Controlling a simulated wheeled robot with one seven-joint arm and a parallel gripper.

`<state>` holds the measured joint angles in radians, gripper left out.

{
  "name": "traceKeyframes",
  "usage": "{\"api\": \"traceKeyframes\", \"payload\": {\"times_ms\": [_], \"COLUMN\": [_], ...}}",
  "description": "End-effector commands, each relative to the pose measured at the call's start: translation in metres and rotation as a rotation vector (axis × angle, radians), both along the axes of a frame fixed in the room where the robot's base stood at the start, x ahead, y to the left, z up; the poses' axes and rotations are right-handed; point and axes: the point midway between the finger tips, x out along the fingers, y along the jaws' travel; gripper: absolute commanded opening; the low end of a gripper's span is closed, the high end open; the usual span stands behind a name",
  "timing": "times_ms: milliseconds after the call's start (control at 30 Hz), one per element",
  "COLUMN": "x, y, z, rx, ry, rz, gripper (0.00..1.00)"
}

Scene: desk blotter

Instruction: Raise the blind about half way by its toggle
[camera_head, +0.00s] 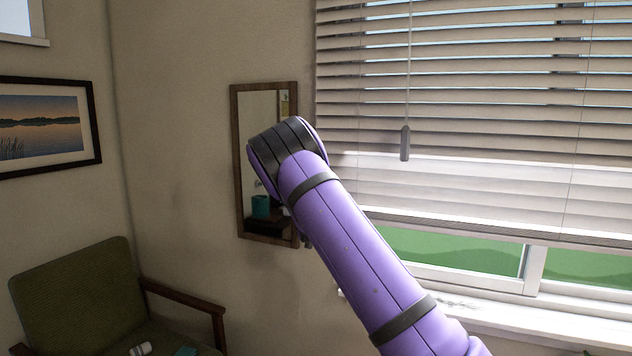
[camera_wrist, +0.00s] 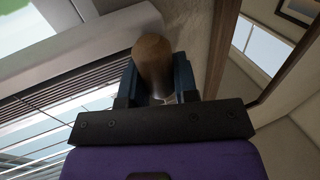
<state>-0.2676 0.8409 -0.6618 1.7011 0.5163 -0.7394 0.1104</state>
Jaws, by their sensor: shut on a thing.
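The blind (camera_head: 470,90) hangs over the window at the right of the head view, its slats spread above a bunched lower part. Its bottom rail (camera_head: 500,231) is above the sill, with a strip of glass bare below. A grey toggle (camera_head: 405,143) hangs on a cord in front of the slats, clear of my arm. In the wrist view my gripper (camera_wrist: 154,78) is shut on a brown rounded toggle (camera_wrist: 153,58), between its two dark fingers. The blind's slats (camera_wrist: 45,108) show to its left. In the head view my arm hides the gripper and the brown toggle.
A wood-framed mirror (camera_head: 239,165) hangs on the wall just behind my arm. A green armchair (camera_head: 75,290) stands at lower left, below a framed picture (camera_head: 97,125). The white sill (camera_head: 540,318) runs under the window. Wall between picture and mirror is bare.

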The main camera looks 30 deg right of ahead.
Motion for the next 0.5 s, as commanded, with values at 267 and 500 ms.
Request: {"api": "traceKeyframes", "payload": {"times_ms": [267, 500], "x": [-0.002, -0.001], "y": [-0.001, -0.001], "z": [-0.103, -0.161], "rx": [0.004, 0.001], "ry": [0.013, 0.007], "rz": [-0.002, -0.001], "gripper": [0.0, 0.0]}}
